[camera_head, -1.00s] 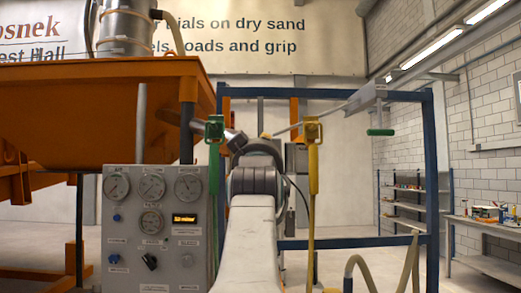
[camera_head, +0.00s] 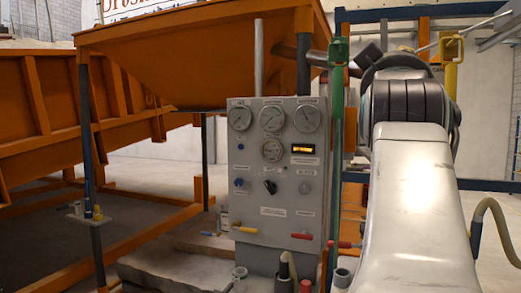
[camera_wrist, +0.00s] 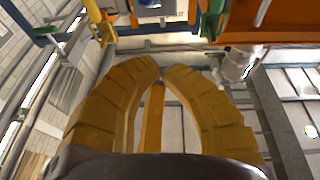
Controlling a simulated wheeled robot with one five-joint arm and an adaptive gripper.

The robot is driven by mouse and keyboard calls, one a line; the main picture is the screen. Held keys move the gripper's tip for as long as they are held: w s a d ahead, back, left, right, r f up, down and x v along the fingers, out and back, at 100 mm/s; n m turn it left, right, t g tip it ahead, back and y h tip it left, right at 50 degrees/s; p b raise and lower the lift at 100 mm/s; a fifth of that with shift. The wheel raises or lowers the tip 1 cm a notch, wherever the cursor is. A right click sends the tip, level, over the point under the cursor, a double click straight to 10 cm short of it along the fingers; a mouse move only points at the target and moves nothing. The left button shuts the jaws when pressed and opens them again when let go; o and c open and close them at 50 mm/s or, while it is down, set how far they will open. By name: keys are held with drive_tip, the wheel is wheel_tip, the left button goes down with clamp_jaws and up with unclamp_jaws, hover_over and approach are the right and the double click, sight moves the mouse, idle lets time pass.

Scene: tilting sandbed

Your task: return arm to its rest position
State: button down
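My arm (camera_head: 418,200) rises along the right of the head view, its pale link ending in a dark ribbed joint. My gripper's end is hidden behind that joint in this view. In the wrist view my gripper (camera_wrist: 162,70) shows two curved yellow-brown fingers, bowed outward, with their tips almost meeting. A yellow-orange bar (camera_wrist: 152,115) shows between the fingers; I cannot tell whether it is behind them, and no grasp on it is visible.
A grey gauge panel (camera_head: 275,215) stands left of my arm. A green-topped post (camera_head: 337,110) and a yellow-topped post (camera_head: 451,75) stand close by the arm. An orange hopper (camera_head: 190,65) is at the upper left. A hose (camera_head: 498,220) curves at the right.

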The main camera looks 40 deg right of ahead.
wheel_tip(320, 180, down, 34)
drive_tip(key=w+m+g+y, duration=0.15)
drive_tip(key=g+y, duration=0.35)
drive_tip(key=y, duration=0.5)
drive_tip(key=s+a+f+n+g+y+p, duration=0.1)
drive_tip(key=a+f+n+g+y, duration=0.35)
drive_tip(key=a+f, duration=1.45)
drive_tip(key=a+f+n+t+y+p, duration=0.1)
drive_tip(key=a+f+n+t+y, duration=0.1)
drive_tip(key=a+n+y, duration=0.2)
drive_tip(key=a+n, duration=0.3)
drive_tip(key=a, duration=0.4)
drive_tip(key=shift+s, duration=0.2)
